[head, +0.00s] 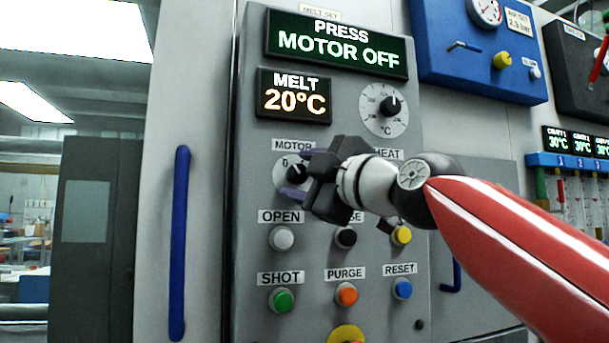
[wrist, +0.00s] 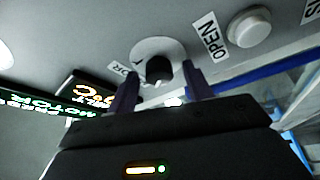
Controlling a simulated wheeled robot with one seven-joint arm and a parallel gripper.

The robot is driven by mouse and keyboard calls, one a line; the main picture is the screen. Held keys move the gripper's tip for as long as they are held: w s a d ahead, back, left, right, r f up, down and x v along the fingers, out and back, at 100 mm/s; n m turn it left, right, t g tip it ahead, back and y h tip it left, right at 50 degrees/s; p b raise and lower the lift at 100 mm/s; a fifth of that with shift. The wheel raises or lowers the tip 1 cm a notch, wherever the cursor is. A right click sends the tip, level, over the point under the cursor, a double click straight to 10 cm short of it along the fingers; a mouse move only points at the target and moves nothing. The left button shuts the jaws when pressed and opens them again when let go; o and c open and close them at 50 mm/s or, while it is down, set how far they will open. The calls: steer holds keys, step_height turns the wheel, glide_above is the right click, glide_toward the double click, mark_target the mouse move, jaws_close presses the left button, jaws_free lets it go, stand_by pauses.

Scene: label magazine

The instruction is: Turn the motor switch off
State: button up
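The motor switch (head: 291,174) is a dark rotary knob on a round white dial, under the MOTOR label (head: 293,145) on the grey control panel. In the wrist view the black knob (wrist: 159,69) shows between the purple fingertips. My gripper (head: 286,174) is in front of the dial, with one finger above and one below the knob in the head view. The fingers are apart, with a gap on each side of the knob in the wrist view (wrist: 160,78). Contact is not visible. The knob's exact pointer setting is hard to read.
A display (head: 337,42) reads PRESS MOTOR OFF; another (head: 294,96) reads MELT 20°C. OPEN (head: 281,238), SHOT (head: 282,300), PURGE (head: 347,294) and RESET (head: 402,289) buttons sit below. My arm covers much of the HEAT control. A blue handle (head: 179,243) stands at left.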

steer(key=b+v, duration=0.2)
steer(key=v, duration=0.5)
steer(key=shift+s+d+b, duration=0.2)
steer(key=shift+s+b, duration=0.1)
steer(key=shift+b, duration=0.05)
steer(key=shift+f, duration=0.1)
